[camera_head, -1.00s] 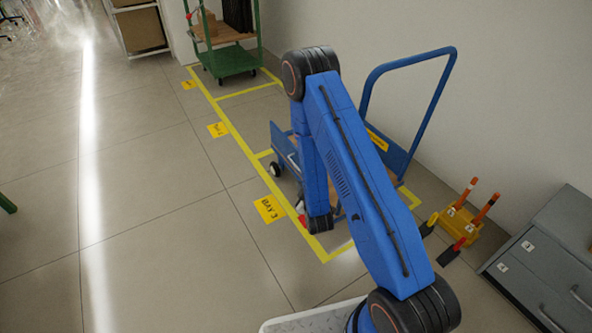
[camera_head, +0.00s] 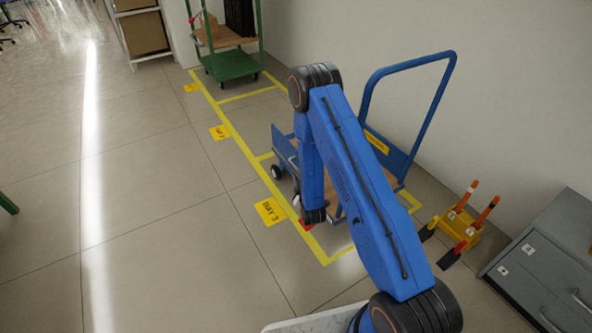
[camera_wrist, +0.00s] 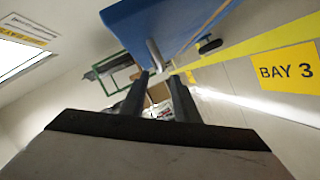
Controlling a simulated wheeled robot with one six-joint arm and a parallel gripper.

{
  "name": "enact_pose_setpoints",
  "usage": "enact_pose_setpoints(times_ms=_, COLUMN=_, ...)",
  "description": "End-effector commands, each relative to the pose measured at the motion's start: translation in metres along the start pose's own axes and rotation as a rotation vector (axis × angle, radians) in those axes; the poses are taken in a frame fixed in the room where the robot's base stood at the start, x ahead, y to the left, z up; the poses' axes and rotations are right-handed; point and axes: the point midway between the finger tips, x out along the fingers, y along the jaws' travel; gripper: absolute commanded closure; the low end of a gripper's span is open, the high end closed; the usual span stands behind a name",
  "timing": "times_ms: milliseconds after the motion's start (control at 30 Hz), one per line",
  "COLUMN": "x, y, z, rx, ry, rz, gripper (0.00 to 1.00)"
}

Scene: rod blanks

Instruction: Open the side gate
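A blue platform cart (camera_head: 400,165) with a tall push handle stands in the yellow-outlined bay marked BAY 3. Its low blue side panel (camera_head: 284,146), which looks like the side gate, faces the aisle on the left. In the wrist view a blue panel (camera_wrist: 180,18) fills the top middle, with a short grey metal bar (camera_wrist: 154,52) on it. My gripper (camera_wrist: 158,78) has its two dark fingers apart, with a gap between them. The bar's lower end is close to the fingertips; contact cannot be told. In the head view my arm hides the fingers and part of the cart.
A yellow holder (camera_head: 455,230) with orange-handled tools stands right of the cart, beside a grey drawer cabinet (camera_head: 545,265). A green trolley (camera_head: 230,62) stands at the back. A wall is behind the cart. The floor on the left is open.

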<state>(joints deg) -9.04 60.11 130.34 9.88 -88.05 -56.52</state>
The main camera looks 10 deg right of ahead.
Motion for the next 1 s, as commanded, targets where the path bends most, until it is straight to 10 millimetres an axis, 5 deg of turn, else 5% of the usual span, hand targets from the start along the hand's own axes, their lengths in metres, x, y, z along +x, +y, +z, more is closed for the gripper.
enact_pose_setpoints(times_ms=400, x=0.060, y=-0.001, z=0.000, rx=0.001, ry=0.000, rz=-0.001, gripper=0.72)
enact_pose_setpoints(times_ms=833, x=0.070, y=0.000, z=0.000, rx=0.000, ry=0.000, rz=-0.001, gripper=0.72)
enact_pose_setpoints(times_ms=1000, x=0.070, y=0.000, z=0.000, rx=0.000, ry=0.000, rz=-0.001, gripper=1.00)
